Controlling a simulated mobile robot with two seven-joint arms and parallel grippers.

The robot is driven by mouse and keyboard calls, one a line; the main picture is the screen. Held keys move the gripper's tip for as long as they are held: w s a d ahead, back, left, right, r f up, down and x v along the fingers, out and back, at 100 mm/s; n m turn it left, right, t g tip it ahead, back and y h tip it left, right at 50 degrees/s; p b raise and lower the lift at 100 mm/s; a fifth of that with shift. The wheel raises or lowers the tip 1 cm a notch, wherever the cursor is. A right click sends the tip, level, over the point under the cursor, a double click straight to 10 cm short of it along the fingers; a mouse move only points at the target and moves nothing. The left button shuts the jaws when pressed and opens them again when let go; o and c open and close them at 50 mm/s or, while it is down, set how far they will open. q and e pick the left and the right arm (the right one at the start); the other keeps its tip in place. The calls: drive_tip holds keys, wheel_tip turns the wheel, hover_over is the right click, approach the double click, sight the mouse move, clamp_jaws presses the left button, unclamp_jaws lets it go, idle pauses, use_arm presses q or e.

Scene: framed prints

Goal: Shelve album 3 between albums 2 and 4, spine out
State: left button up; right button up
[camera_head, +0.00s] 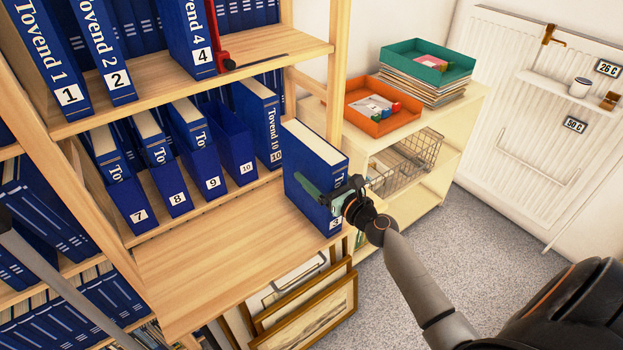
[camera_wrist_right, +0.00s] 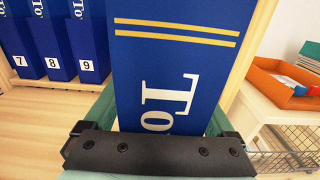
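Album 3 (camera_head: 312,172), a thick blue binder with white pages on top, is upright at the right end of the light wooden ledge. My right gripper (camera_head: 333,200) is shut on its spine, with green fingers on both sides. In the right wrist view the blue spine (camera_wrist_right: 175,65) fills the middle between the fingers (camera_wrist_right: 160,115). Album 2 (camera_head: 108,60) and album 4 (camera_head: 190,35) stand spine out on the upper shelf (camera_head: 165,85), with a gap between them. Whether album 3's base touches the ledge is hard to tell. My left gripper is not in view.
Album 1 (camera_head: 52,62) stands left of album 2; a red bookend (camera_head: 222,50) is right of album 4. A wooden upright (camera_head: 337,70), an orange tray (camera_head: 382,108) and framed prints (camera_head: 305,305) are nearby. The ledge (camera_head: 215,250) is largely clear.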

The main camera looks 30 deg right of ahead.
clamp_jaws()
idle(0.5)
drive_tip(key=shift+r, duration=0.15)
